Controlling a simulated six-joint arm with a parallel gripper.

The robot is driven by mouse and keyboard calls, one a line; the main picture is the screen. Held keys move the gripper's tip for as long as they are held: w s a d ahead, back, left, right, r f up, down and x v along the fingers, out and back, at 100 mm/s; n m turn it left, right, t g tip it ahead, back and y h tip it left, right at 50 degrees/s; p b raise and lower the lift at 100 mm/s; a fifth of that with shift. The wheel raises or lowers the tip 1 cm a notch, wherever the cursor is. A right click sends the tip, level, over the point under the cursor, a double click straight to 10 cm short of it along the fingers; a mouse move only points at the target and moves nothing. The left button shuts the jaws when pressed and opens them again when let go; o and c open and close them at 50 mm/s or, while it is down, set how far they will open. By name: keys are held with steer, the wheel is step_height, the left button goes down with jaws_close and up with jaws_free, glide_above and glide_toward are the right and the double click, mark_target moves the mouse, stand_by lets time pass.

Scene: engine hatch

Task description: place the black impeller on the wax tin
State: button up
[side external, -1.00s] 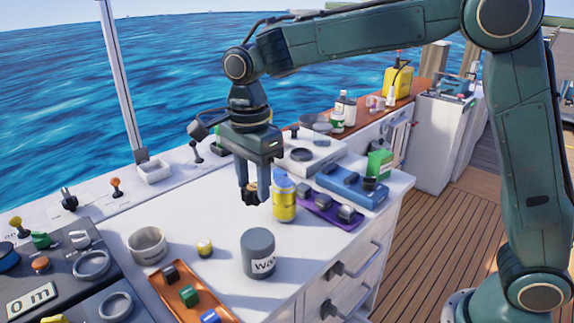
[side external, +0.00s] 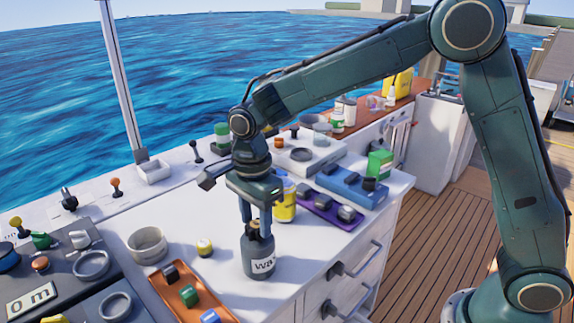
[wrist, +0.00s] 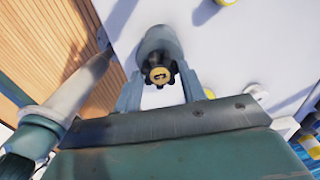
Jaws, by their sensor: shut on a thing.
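The wax tin (side external: 260,262) is a grey cylinder with a white label, upright on the white counter near its front edge. My gripper (side external: 258,228) points down right over the tin's top, with its fingers shut on the black impeller (wrist: 159,73). In the wrist view the impeller is a dark lobed wheel with a yellow-brass hub, between the fingertips. The tin (wrist: 159,40) shows behind it there. The impeller is at or just above the tin's lid; I cannot tell whether they touch.
A yellow bottle with a blue cap (side external: 285,203) stands close behind my gripper. An orange tray (side external: 190,293) with small blocks, a small yellow-topped jar (side external: 204,248) and a grey ring-shaped cup (side external: 147,244) lie to the left. A purple tray (side external: 330,211) is at the right.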

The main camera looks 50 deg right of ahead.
mark_target(256, 223)
steer(key=shift+f, duration=0.2)
steer(key=shift+f, duration=0.15)
steer(key=o, duration=1)
step_height(256, 223, up, 12)
steer(key=shift+r, duration=0.2)
stand_by(0.7)
